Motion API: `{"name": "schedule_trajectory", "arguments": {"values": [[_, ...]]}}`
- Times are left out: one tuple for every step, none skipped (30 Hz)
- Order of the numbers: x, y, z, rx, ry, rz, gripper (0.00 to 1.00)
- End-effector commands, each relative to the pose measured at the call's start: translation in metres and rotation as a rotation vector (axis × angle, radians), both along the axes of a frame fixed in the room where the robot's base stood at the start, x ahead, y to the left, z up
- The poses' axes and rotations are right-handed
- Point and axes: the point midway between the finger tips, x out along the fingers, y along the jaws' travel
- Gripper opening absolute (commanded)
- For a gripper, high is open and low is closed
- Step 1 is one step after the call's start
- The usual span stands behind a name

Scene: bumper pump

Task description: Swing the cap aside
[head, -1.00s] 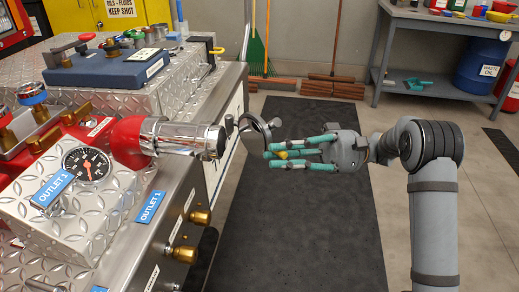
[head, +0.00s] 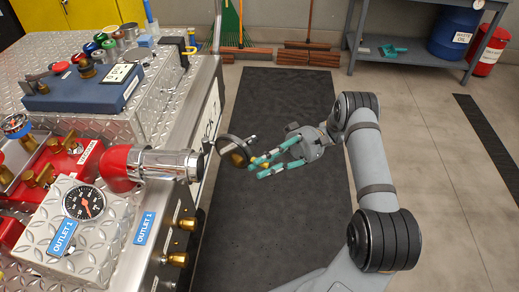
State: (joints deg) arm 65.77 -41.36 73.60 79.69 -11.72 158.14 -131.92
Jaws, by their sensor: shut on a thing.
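The chrome outlet pipe (head: 168,164) sticks out to the right from a red elbow on the pump panel. The round dark-rimmed cap (head: 224,145) stands just right of the pipe's end, swung off to the side of the mouth, with a small brass-coloured part at its face. My gripper (head: 256,167) reaches in from the right, its teal fingers at the cap's right edge and shut on it. The exact contact is small and partly hidden by the fingers.
The dark floor mat (head: 283,105) is clear. A workbench (head: 420,58) stands at the back right.

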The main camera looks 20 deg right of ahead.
Motion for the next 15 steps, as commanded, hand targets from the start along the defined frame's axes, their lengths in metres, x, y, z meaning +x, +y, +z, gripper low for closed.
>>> {"name": "schedule_trajectory", "arguments": {"values": [[0.0007,0.0005,0.0053,0.003,-0.004,0.003,0.00],[0.0004,0.0001,0.0046,0.002,-0.003,0.005,0.00],[0.0003,-0.0002,0.0038,0.003,-0.003,0.008,0.00],[0.0003,-0.0004,0.0033,0.002,-0.003,0.009,0.00],[0.0004,-0.0006,0.0029,0.002,-0.004,0.010,0.00],[0.0004,-0.0008,0.0024,0.002,-0.005,0.011,0.00],[0.0004,-0.0008,0.0020,0.002,-0.005,0.012,0.00],[0.0004,-0.0008,0.0017,0.002,-0.005,0.012,0.00],[0.0003,-0.0009,0.0012,0.003,-0.005,0.013,0.00],[0.0002,-0.0008,0.0009,0.003,-0.005,0.013,0.00],[0.0002,-0.0009,0.0006,0.003,-0.005,0.013,0.00],[0.0003,-0.0008,0.0004,0.003,-0.005,0.013,0.00],[0.0003,-0.0008,0.0003,0.003,-0.005,0.013,0.00],[0.0002,-0.0007,0.0003,0.003,-0.005,0.013,0.00],[0.0002,-0.0007,0.0003,0.003,-0.005,0.013,0.00]]}}
